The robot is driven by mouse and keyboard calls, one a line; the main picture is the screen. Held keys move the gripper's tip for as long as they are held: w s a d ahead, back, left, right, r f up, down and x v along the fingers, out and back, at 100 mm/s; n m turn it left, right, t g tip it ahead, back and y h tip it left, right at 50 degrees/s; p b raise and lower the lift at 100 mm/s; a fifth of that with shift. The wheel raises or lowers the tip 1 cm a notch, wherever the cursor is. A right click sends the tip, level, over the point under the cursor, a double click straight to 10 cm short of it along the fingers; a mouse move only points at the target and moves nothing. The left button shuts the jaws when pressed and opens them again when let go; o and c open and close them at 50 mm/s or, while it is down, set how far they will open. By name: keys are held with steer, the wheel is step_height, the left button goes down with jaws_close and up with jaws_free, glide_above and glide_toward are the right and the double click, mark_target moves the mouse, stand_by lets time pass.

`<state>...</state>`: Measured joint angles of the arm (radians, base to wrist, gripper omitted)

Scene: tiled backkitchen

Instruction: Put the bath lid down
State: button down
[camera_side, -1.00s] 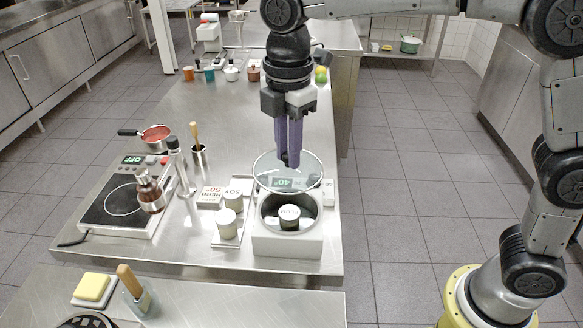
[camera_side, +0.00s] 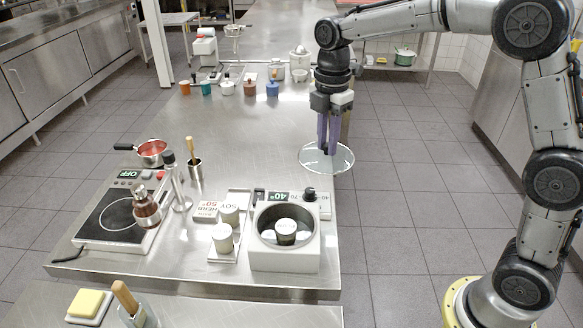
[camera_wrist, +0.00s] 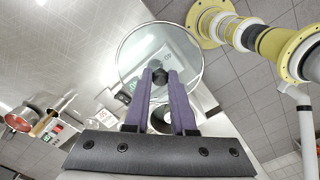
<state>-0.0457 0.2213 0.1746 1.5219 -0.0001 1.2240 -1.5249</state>
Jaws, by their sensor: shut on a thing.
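The bath lid (camera_side: 340,163) is a clear glass disc with a dark knob. My gripper (camera_side: 327,150) is shut on its knob and holds it over the right edge of the steel table, behind and right of the bath. In the wrist view the lid (camera_wrist: 190,62) spreads beyond my gripper (camera_wrist: 160,80), whose purple fingers close on the dark knob. The water bath (camera_side: 284,262) is a white box with a round opening and a 40° display. Its opening is uncovered, and a small labelled cup (camera_side: 286,229) stands inside. How high the lid is above the table is hard to tell.
A hotplate (camera_side: 112,215) reading OFF, a bottle and a red-filled pan (camera_side: 152,150) are further left. Several small pots (camera_side: 228,88) line the back. The table middle is clear.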

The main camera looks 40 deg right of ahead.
steer(key=w+f, duration=0.1)
steer(key=w, duration=0.3)
steer(key=w+f, duration=0.1)
steer(key=shift+w+a+f, duration=0.15)
steer(key=shift+w+f, duration=0.2)
steer(key=shift+w, duration=0.05)
steer(key=w+f, duration=0.4)
steer(key=shift+a+f, duration=0.1)
steer(key=shift+f, duration=0.25)
steer(key=shift+w+f, duration=0.45)
steer(key=shift+f, duration=1.6)
steer(key=shift+f, duration=0.15)
steer(key=c, duration=0.8)
jaws_free()
steer(key=shift+o, duration=0.2)
